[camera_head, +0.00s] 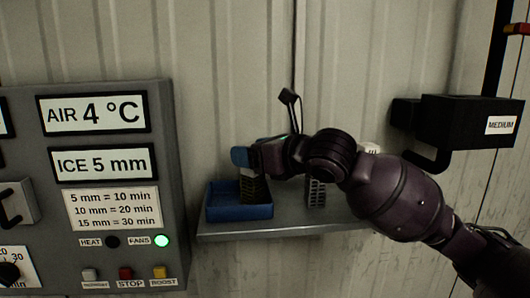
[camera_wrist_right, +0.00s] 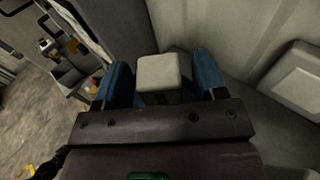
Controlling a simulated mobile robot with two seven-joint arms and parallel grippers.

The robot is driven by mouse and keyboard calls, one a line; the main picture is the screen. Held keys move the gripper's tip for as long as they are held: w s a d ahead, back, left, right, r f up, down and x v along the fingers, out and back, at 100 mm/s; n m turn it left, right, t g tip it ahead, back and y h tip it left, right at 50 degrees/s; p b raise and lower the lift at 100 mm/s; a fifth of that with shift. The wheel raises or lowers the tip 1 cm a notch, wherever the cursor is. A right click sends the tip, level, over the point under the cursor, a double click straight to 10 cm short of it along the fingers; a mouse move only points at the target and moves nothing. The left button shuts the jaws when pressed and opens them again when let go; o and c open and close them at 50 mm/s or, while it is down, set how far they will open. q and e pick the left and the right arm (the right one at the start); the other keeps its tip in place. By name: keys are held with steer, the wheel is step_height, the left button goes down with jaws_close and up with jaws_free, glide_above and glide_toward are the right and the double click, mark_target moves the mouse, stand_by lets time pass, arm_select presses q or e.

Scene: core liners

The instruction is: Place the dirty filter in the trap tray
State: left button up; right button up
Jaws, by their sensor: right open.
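The blue trap tray (camera_head: 225,212) sits on the left end of a metal shelf. A dark slatted filter (camera_head: 254,190) stands upright in it, dirty by its look; its top is hidden behind my gripper. My right gripper (camera_head: 246,158) is above the tray at the filter's top, with blue fingertips. In the right wrist view my gripper (camera_wrist_right: 162,80) is open, its fingers on either side of a pale block (camera_wrist_right: 158,73), apparently the filter's top, with a gap at each side. My left gripper is not in view.
A lighter slatted piece (camera_head: 316,192) stands on the shelf (camera_head: 290,228) right of the tray, partly behind my right arm. A grey control panel (camera_head: 178,190) is close at the left. A black box marked MEDIUM (camera_head: 465,120) is on the wall at the right.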

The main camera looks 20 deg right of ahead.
arm_select(q)
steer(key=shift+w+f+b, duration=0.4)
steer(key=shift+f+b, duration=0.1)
steer(key=shift+b, duration=0.7)
arm_select(e)
steer(key=v, duration=1.2)
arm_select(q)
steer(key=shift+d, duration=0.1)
arm_select(e)
steer(key=shift+s, duration=0.1)
